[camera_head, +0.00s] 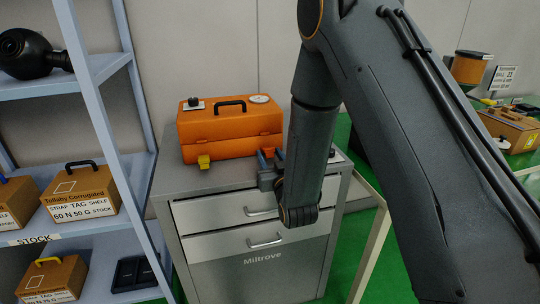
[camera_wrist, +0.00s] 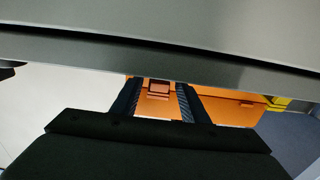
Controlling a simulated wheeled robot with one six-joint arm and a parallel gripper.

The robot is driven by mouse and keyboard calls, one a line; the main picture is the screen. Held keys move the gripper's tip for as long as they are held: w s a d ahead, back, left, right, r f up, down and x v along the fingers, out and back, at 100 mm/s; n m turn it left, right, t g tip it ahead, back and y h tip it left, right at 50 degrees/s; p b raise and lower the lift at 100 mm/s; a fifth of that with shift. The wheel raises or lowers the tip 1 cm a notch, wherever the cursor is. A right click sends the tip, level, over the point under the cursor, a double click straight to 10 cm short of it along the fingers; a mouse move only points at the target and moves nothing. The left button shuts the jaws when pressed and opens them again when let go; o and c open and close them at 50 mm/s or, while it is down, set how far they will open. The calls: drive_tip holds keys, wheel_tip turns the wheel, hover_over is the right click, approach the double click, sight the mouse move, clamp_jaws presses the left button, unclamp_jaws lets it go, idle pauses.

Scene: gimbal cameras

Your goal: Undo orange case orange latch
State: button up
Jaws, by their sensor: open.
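The orange case (camera_head: 225,127) stands on the grey cabinet with its lid down and a black handle on top. It also shows in the wrist view (camera_wrist: 230,110). A small orange latch (camera_wrist: 158,87) on its front shows between my fingers in the wrist view. In the head view my gripper hides that part of the front. A yellow latch (camera_head: 204,162) sits at the left of the case front and shows at right in the wrist view (camera_wrist: 278,102). My gripper (camera_head: 270,157) is open at the case's front right, its fingers either side of the orange latch; contact cannot be told.
The grey cabinet (camera_head: 180,182) has drawers with handles below the case. A blue shelf rack (camera_head: 103,90) with boxes stands close on the left. A table with several items (camera_head: 525,158) is at the far right.

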drive_tip(key=shift+w, duration=0.15)
drive_tip(key=shift+c, duration=0.5)
drive_tip(key=c, duration=0.8)
drive_tip(key=shift+w+f+b, duration=0.1)
drive_tip(key=shift+f+b, duration=0.25)
drive_tip(key=shift+b, duration=0.55)
drive_tip(key=shift+c, duration=0.2)
drive_tip(key=shift+f+t+b, duration=0.1)
drive_tip(key=shift+t+b, duration=0.4)
drive_tip(key=shift+b, duration=0.15)
drive_tip(key=o, duration=0.9)
drive_tip(key=shift+o, duration=0.2)
